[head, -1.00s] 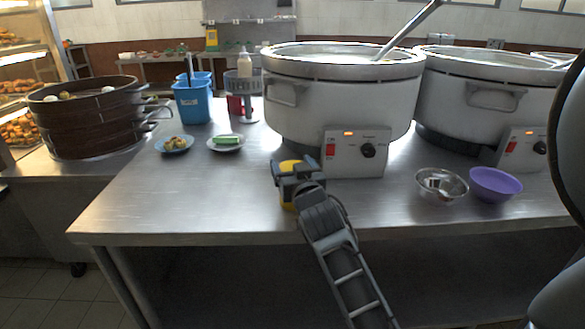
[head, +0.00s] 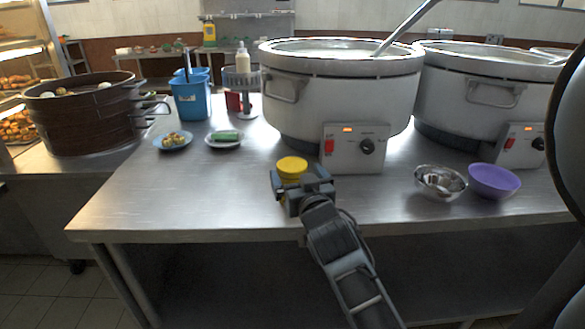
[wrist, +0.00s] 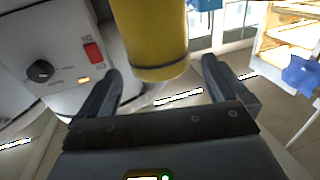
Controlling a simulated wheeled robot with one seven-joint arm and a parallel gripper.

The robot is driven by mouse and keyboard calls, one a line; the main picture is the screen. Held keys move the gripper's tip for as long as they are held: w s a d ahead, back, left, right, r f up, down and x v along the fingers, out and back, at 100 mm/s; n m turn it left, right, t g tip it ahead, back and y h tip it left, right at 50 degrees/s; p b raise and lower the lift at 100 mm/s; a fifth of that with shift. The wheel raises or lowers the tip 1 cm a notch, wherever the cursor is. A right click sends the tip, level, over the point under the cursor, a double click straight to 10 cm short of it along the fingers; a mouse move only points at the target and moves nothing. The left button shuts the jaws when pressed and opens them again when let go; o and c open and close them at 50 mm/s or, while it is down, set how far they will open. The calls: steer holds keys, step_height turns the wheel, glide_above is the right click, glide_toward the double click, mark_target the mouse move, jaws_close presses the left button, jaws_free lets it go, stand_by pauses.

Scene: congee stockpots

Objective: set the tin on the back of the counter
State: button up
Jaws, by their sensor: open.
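The yellow tin (head: 292,167) stands upright near the counter's front, before the left stockpot's control panel. Its lower part is hidden behind my gripper (head: 300,186) in the head view. In the wrist view, which looks upside down, the tin (wrist: 150,38) lies between and just beyond my spread fingertips (wrist: 162,72), with gaps on both sides. My gripper is open and on the near side of the tin. The steel counter (head: 190,205) has its back strip partly taken up by pots and containers.
Two large stockpots (head: 335,100) (head: 465,105) fill the back right. A steel bowl (head: 440,181) and purple bowl (head: 494,181) sit right of the tin. The front-left counter is clear.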

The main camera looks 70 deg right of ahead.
steer(key=s+a+f+n+t+y, duration=0.2)
steer(key=s+a+f+n+y, duration=0.15)
steer(key=a, duration=0.85)
steer(key=s+a+f+n+t+y, duration=0.2)
steer(key=s+a+y, duration=0.15)
steer(key=a, duration=0.95)
steer(key=s+a+r+n+y, duration=0.1)
steer(key=s+a+n+y, duration=0.4)
steer(key=s+a+y, duration=0.2)
steer(key=s+a, duration=0.2)
steer(key=s, duration=0.2)
steer(key=shift+s+a+y+b, duration=0.3)
steer(key=shift+s+a+y, duration=0.05)
steer(key=shift+s+y, duration=0.05)
steer(key=shift+r+n, duration=0.1)
steer(key=shift+n, duration=0.15)
steer(key=shift+c, duration=0.3)
